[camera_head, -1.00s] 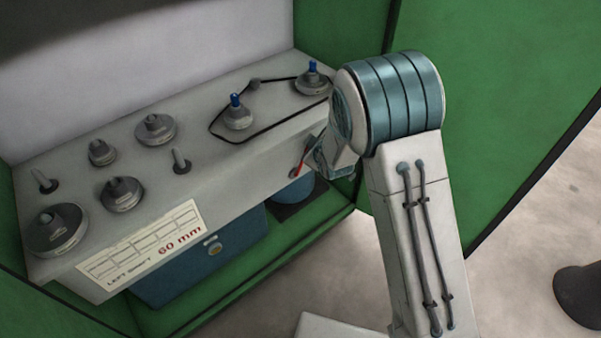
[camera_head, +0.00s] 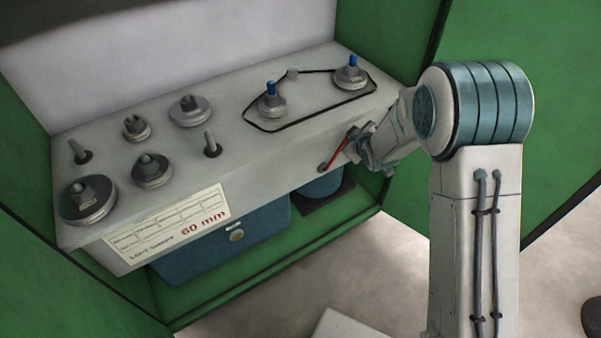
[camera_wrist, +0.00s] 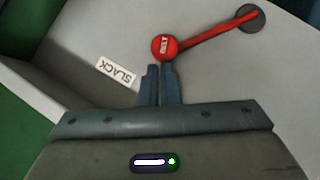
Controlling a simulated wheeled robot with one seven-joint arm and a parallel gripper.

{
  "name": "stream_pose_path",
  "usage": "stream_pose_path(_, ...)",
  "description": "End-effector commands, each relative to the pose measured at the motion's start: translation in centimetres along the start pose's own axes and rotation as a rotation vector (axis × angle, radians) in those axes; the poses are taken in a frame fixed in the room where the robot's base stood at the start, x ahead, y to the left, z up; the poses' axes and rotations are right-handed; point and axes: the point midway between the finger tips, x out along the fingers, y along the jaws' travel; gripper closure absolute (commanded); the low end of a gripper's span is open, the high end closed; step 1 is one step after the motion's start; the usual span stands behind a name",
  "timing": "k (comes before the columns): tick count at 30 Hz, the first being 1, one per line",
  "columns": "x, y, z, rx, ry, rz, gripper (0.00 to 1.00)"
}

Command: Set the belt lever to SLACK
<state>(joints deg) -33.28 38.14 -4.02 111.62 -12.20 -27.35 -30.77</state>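The belt lever is a red rod (camera_wrist: 213,32) running from a dark round pivot (camera_wrist: 250,18) to a red knob (camera_wrist: 164,47) marked BELT. In the head view the lever (camera_head: 339,151) is on the front face of the grey bench, tilted up and right from its pivot. A white SLACK label (camera_wrist: 117,72) lies left of and below the knob in the wrist view. My gripper (camera_wrist: 161,70) has its two fingers close together, with only a thin gap and nothing visible between them. The fingertips are at the knob's lower edge; whether they touch it is unclear.
The grey bench (camera_head: 240,150) carries two blue-tipped spindles (camera_head: 270,100) with a black belt (camera_head: 318,117) around them, and several pulleys and posts. A blue box (camera_head: 225,245) sits beneath. Green side walls (camera_head: 385,45) enclose the bench.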

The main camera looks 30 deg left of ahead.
Motion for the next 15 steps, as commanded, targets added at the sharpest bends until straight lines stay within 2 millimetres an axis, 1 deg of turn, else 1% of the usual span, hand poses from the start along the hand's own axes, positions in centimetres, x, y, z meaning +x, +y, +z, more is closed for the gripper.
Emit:
stream_pose_path(1,0.1,0.2,0.8,0.005,-0.014,0.004,1.0)
stream_pose_path(3,0.0,0.3,0.7,0.005,-0.015,0.004,1.0)
stream_pose_path(5,-0.2,0.4,0.5,0.005,-0.015,0.005,1.0)
stream_pose_path(8,-1.0,0.8,-0.4,0.005,-0.013,0.007,1.0)
stream_pose_path(12,-2.8,1.3,-2.8,0.002,-0.003,0.007,1.0)
stream_pose_path(15,-5.1,1.4,-2.7,0.004,-0.005,0.007,1.0)
